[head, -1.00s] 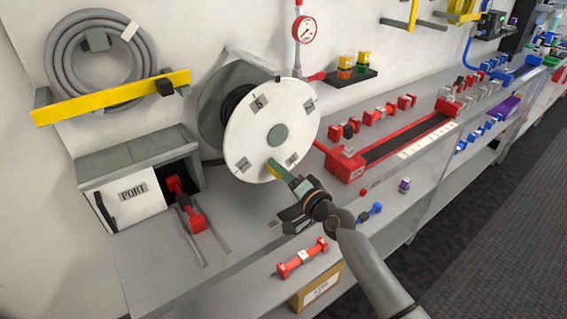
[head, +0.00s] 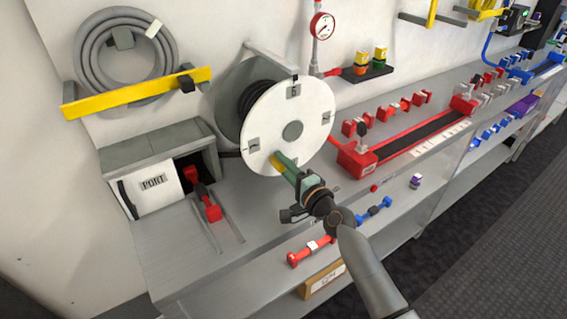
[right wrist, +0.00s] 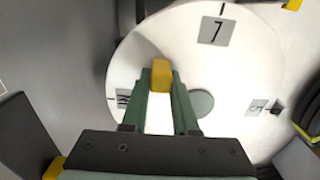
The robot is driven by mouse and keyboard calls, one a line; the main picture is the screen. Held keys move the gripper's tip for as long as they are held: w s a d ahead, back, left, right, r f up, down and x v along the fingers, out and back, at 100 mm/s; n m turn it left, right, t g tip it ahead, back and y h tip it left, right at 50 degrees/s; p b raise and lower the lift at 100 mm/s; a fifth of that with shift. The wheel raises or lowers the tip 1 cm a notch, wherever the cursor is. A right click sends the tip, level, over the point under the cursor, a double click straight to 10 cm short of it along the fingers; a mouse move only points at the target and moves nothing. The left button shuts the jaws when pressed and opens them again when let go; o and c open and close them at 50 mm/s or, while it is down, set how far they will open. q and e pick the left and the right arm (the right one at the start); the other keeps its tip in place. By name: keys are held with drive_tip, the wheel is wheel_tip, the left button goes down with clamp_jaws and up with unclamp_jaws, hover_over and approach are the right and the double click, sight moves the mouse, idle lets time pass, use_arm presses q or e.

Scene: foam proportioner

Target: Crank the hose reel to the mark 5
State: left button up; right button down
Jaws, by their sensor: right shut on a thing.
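The hose reel's white disc (head: 310,140) faces me, with grey number plates around a grey hub (head: 292,131). The plate at its top (head: 293,90) reads as 5 in the right wrist view (right wrist: 258,107), where a small dark pointer (right wrist: 275,108) sits at its outer side. A plate reading 7 (right wrist: 211,31) is at the top of that view, at the disc's left in the head view (head: 252,144). My right gripper (head: 282,166) is shut on the yellow crank handle (right wrist: 161,75) at the disc's lower left. My left gripper is not in view.
A grey bench (head: 180,255) runs beneath the reel. A PORT box (head: 155,185) stands at left and a red-framed tray (head: 360,160) at right. A red dumbbell-shaped part (head: 310,250) lies below my right gripper. A coiled hose (head: 85,60) hangs on the wall.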

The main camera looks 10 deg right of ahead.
drive_tip(key=c, duration=0.7)
unclamp_jaws()
drive_tip(key=v, duration=1.2)
drive_tip(key=shift+s+d, duration=0.1)
drive_tip(key=shift+s, duration=0.15)
drive_tip(key=s+f+n+g+h, duration=0.1)
drive_tip(key=s+f+n+g, duration=0.1)
drive_tip(key=s+f+n, duration=0.3)
drive_tip(key=s+f+n+g+h, duration=0.1)
drive_tip(key=s+f+n+g, duration=0.2)
drive_tip(key=s+f, duration=0.6)
drive_tip(key=s+a+f+n+g+h, duration=0.1)
drive_tip(key=s+f+n+g, duration=0.1)
drive_tip(key=s+f+n, duration=0.6)
drive_tip(key=shift+f+g+h, duration=0.3)
drive_tip(key=shift+f+h, duration=0.1)
drive_tip(key=shift+f, duration=0.5)
